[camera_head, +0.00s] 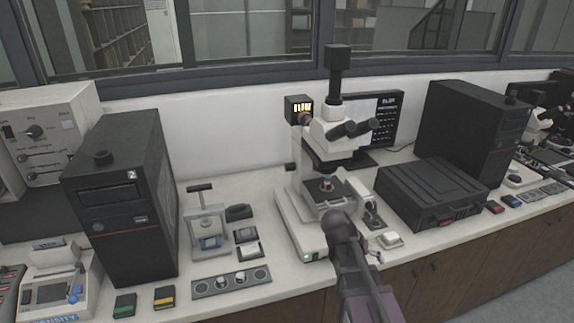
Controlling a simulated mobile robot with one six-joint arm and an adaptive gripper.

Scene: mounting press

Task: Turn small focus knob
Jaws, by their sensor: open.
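A white microscope (330,128) with black eyepieces stands near the middle of the bench, its base (300,228) showing a small green light. I cannot tell for sure which part is the small focus knob. My gripper (338,220), at the end of my dark arm, is in front of the microscope's lower right part and overlaps its base in the picture. It is open, with no object visible in it. Its fingers are hard to make out, and I cannot tell whether it touches anything.
A small press (206,222) and a slide holder (231,283) lie left of the microscope. A black computer case (118,200) stands farther left. A black carrying case (432,192) and another computer case (478,128) are to the right. Bench space near my gripper is tight.

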